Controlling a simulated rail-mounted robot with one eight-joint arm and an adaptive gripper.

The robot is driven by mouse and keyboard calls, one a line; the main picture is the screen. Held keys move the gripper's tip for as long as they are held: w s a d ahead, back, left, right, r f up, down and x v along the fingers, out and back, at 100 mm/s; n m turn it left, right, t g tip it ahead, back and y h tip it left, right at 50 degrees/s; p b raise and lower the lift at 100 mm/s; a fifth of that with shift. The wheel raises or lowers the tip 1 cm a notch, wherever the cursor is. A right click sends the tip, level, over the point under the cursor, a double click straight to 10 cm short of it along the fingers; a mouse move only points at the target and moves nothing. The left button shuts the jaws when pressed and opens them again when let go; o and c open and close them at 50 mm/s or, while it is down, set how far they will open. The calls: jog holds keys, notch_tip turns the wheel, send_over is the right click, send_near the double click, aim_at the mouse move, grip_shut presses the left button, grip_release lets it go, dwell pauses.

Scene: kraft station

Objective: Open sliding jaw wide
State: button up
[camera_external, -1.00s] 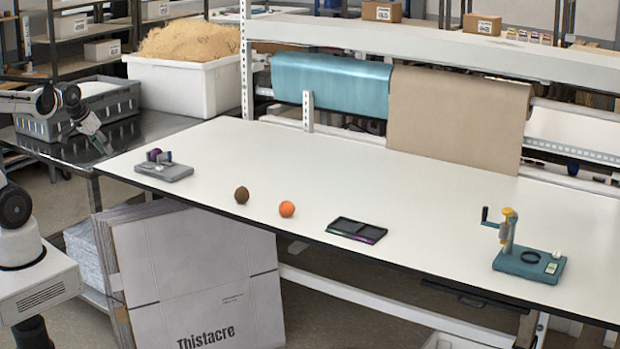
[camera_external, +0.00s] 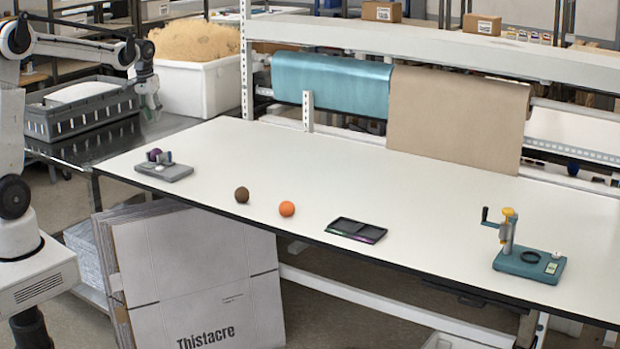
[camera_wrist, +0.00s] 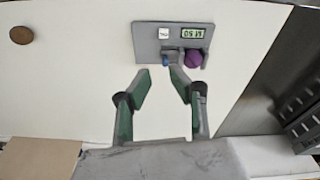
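A small grey device with a sliding jaw (camera_external: 163,170) sits at the left end of the white table. In the wrist view its grey base (camera_wrist: 147,45) carries a purple round knob (camera_wrist: 193,59), a small blue part (camera_wrist: 166,60), a white square and a display reading 61.50, upside down. A jaw block sits beside the purple part; the gap at the jaw is too small to tell. My gripper (camera_external: 150,112) hangs above and behind the device in the external view. In the wrist view my gripper (camera_wrist: 159,82) is open and empty, its fingertips pointing toward the device and apart from it.
On the white table (camera_external: 350,180) are a brown ball (camera_external: 242,194), an orange ball (camera_external: 287,208), a dark tray (camera_external: 356,230) and a teal press with a crank (camera_external: 528,264). A grey crate (camera_external: 80,110) stands left. The table between device and rolls is clear.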

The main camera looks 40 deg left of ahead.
jog(key=n+g, duration=0.1)
jog(key=g, duration=0.1)
send_over(170, 162)
notch_tip(170, 162, down, 4)
jog(key=f, duration=0.4)
jog(key=f+p, duration=0.1)
jog(key=f, duration=0.4)
jog(key=f+p, duration=0.1)
jog(key=f, duration=0.3)
jog(key=shift+w+a+f, duration=0.2)
jog(key=shift+a+f, duration=0.05)
jog(key=shift+f, duration=0.05)
grip_shut()
